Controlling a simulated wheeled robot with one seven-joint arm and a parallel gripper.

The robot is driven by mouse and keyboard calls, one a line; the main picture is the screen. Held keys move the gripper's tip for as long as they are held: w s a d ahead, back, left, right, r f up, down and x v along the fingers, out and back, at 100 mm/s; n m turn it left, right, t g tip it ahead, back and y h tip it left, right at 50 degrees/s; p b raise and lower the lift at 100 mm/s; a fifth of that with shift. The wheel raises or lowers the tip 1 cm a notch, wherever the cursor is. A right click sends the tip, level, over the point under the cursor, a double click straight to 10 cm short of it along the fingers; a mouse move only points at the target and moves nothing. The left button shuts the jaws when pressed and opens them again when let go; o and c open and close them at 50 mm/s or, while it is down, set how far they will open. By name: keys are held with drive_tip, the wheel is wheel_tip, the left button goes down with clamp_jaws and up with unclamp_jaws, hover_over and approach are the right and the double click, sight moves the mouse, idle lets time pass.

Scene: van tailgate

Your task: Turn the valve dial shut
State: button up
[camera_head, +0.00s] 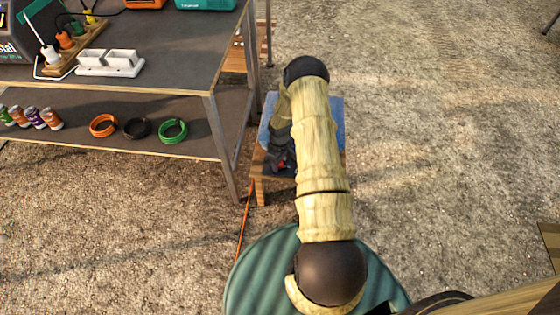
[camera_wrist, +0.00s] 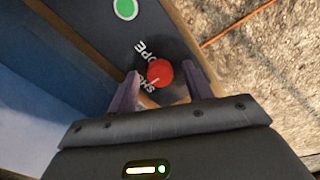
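The valve dial (camera_wrist: 160,73) is a round red knob with a pale mark, seen in the wrist view. It sits on a dark panel with white lettering, partly covered, that seems to read "OPE" and "SH". My gripper (camera_wrist: 168,88) is open, with one finger to the left and one to the right of the dial. I cannot tell whether either finger touches it.
A green round button or light (camera_wrist: 125,9) is on the same dark panel. A two-level metal workbench (camera_head: 165,68) stands left of my arm, its post close by. Coloured rings (camera_head: 172,131) lie on its lower shelf. An orange cable (camera_head: 244,222) crosses the gravel. Open gravel lies to the right.

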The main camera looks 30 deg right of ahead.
wheel_tip(320, 180, up, 17)
drive_tip(key=p, duration=0.5)
drive_tip(key=shift+r, duration=0.2)
idle(0.4)
drive_tip(key=s+a+r+m+t, duration=0.1)
drive_tip(key=s+a+r+m, duration=0.1)
drive_tip(key=s+a+r, duration=0.45)
drive_tip(key=s+a+r+m+t, duration=0.15)
drive_tip(key=s+a+r, duration=0.25)
drive_tip(key=s+r, duration=0.5)
drive_tip(key=s+a+r+m, duration=0.3)
drive_tip(key=s+a+r, duration=0.15)
drive_tip(key=r, duration=0.55)
drive_tip(key=w+p+v, duration=0.3)
drive_tip(key=p+v, duration=1.1)
drive_tip(key=p, duration=0.1)
drive_tip(key=w+r+p+v, duration=0.1)
drive_tip(key=w+p+v, duration=0.2)
drive_tip(key=p+v, duration=1.1)
drive_tip(key=shift+w+a+r+p, duration=0.35)
